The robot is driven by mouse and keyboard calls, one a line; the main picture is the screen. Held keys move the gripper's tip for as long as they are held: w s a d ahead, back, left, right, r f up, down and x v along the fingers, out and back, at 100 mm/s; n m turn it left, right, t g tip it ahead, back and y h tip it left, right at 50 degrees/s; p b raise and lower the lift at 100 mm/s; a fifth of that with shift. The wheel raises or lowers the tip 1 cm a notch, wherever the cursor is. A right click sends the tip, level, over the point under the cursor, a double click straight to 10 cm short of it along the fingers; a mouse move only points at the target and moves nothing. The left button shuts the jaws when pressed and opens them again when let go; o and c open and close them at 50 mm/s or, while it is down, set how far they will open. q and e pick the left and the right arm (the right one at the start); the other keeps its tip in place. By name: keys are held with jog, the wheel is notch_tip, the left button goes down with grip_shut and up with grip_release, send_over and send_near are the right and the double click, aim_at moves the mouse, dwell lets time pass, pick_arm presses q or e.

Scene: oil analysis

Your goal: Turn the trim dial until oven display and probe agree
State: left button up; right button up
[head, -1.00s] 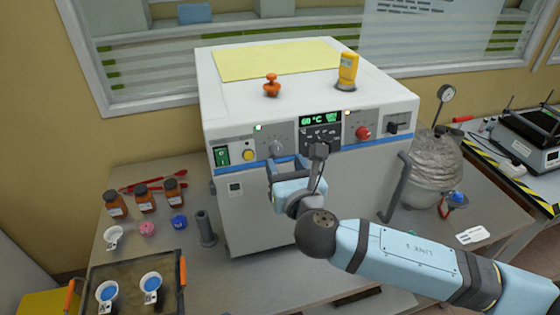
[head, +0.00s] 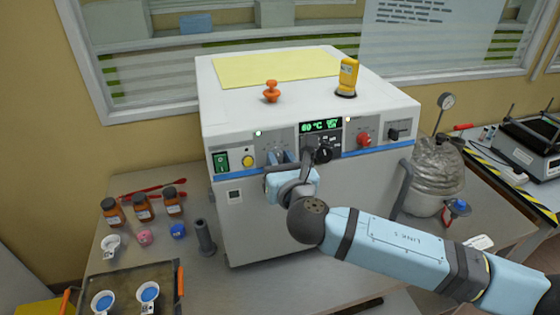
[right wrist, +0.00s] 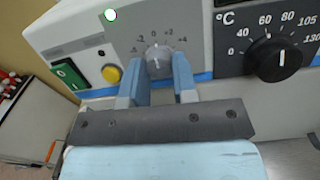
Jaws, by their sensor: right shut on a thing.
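The white oven (head: 300,110) stands on the grey bench with its control panel facing me. Its green display (head: 320,126) reads about 60 °C; a second small reading beside it is too small to make out. The grey trim dial (right wrist: 160,62) shows in the right wrist view, with a scale around zero above it. My right gripper (right wrist: 162,75) is shut on the trim dial, one blue finger on each side. In the head view my right gripper (head: 285,162) partly hides the dial. The yellow probe (head: 347,78) stands on the oven top; I see no readable number on it. My left gripper is not in view.
A black temperature knob (right wrist: 279,55) is right of the trim dial. The panel also has a green switch (head: 221,162), yellow button (head: 247,161) and red knob (head: 363,137). Brown bottles (head: 143,207) and a tray (head: 125,277) with cups are at left.

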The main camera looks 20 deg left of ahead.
jog(key=shift+s+m, duration=0.1)
jog(key=shift+m, duration=0.7)
jog(key=shift+a+m+t+h, duration=0.15)
jog(key=shift+m+h, duration=0.3)
jog(key=shift+m, duration=0.85)
jog(key=shift+d+m+t+h, duration=0.1)
jog(key=shift+m+t+h, duration=0.25)
jog(key=shift+m, duration=0.95)
jog(key=o, duration=0.9)
